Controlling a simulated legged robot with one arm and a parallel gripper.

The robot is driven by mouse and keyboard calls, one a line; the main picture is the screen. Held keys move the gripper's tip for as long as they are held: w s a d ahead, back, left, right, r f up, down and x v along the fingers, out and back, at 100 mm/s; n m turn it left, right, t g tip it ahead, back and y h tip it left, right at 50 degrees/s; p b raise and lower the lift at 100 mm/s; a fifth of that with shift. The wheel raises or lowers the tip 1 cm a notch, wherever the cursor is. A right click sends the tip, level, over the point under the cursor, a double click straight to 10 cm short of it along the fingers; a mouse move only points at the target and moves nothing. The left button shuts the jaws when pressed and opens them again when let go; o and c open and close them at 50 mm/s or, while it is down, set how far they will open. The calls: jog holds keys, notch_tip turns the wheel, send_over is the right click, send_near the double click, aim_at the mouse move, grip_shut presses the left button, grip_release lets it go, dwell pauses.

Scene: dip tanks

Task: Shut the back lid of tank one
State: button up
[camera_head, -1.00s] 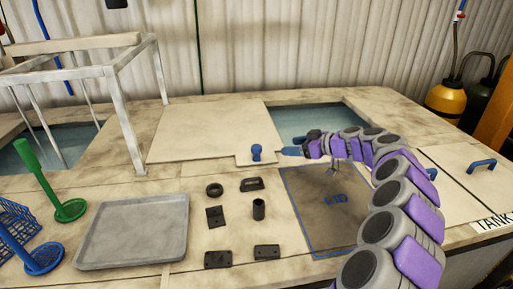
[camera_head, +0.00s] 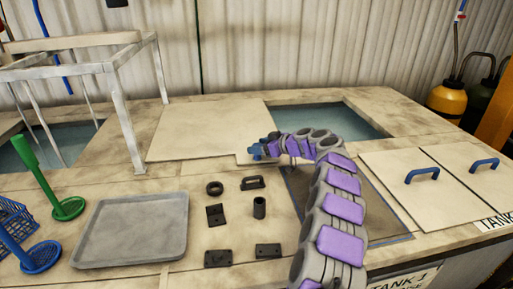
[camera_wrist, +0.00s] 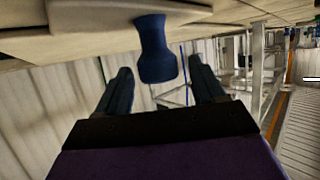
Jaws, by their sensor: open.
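The back lid (camera_head: 205,128) is a flat beige panel lying left of the open back well of tank one (camera_head: 325,118), where bluish liquid shows. A small tab (camera_head: 243,159) at its front right corner carries a blue knob. My gripper (camera_head: 257,151) is at this knob and partly covers it in the head view. In the wrist view the blue knob (camera_wrist: 155,50) stands between the two dark fingers of my open gripper (camera_wrist: 161,70). A gap shows on each side, so the fingers do not grip it.
Two front lids with blue handles (camera_head: 422,174) lie at the right. A grey tray (camera_head: 133,231), small dark parts (camera_head: 259,207) and a green tool (camera_head: 66,208) are at the front left. A white frame (camera_head: 127,105) stands left of the lid.

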jog(key=shift+w+a+f, duration=0.3)
jog(key=shift+w+a, duration=0.1)
jog(key=shift+a, duration=0.1)
jog(key=shift+c, duration=0.4)
grip_shut()
